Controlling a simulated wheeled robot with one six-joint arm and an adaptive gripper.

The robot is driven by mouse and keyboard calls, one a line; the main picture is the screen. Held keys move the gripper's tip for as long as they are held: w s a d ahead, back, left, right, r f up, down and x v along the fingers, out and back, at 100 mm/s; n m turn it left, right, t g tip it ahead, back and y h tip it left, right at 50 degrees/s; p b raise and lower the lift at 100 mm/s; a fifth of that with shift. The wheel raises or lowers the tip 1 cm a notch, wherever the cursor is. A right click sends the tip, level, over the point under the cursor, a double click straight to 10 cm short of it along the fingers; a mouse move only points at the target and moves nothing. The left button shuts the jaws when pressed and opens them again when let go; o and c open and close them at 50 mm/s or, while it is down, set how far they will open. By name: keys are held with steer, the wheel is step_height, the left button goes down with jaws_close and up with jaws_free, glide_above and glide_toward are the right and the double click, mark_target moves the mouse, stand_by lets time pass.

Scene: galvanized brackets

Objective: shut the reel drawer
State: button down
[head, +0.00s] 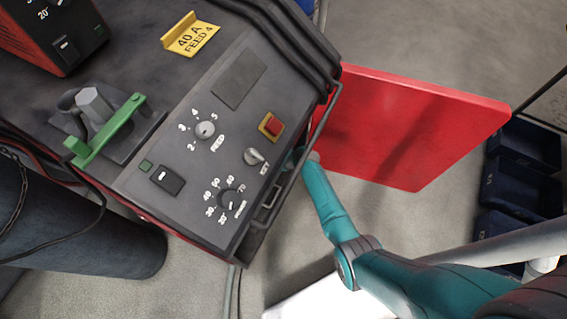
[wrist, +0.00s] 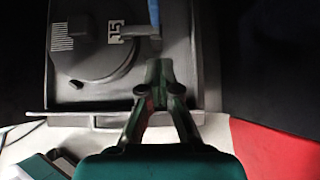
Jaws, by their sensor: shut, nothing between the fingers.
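The machine (head: 120,130) is a dark grey box with a sloped control panel, and it fills the left of the head view. In the wrist view, a grey tray-like compartment (wrist: 60,92) with a round recess and a pale front edge looks like the reel drawer. How far out it stands I cannot tell. My gripper (wrist: 159,70) is shut and empty, with its fingertips over the right part of this compartment, near a blue piece (wrist: 154,14). Whether they touch anything is unclear. In the head view, the machine's edge hides my fingertips.
A red panel (head: 405,125) sticks out from the machine's right side, close to my arm. A green clamp (head: 105,130) and a yellow sign (head: 190,35) are on top. Dark blue bins (head: 522,180) stand at the right.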

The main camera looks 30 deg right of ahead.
steer(key=v, duration=0.8)
steer(key=shift+s+d, duration=0.15)
steer(key=shift+s, duration=0.05)
steer(key=shift+f, duration=0.1)
steer(key=s+a+r+n+t+h, duration=0.1)
steer(key=s+r+n+t+h, duration=0.1)
steer(key=s+n, duration=0.8)
steer(key=s+a+r+n+t+h, duration=0.1)
steer(key=s+a+r+n+h, duration=0.15)
steer(key=s, duration=1.45)
steer(key=s+r+n+t, duration=0.1)
steer(key=s+r+n, duration=0.4)
steer(key=r, duration=0.4)
steer(key=s+r+n+t, duration=0.2)
steer(key=s+r+n, duration=0.3)
steer(key=r, duration=0.4)
steer(key=s+r+n+t, duration=0.1)
steer(key=s+r+n, duration=0.4)
steer(key=r, duration=0.5)
steer(key=shift+n+t+h, duration=0.3)
steer(key=shift+n+h, duration=0.05)
steer(key=shift+n, duration=0.3)
steer(key=shift+s+d, duration=0.1)
steer(key=shift+s, duration=0.05)
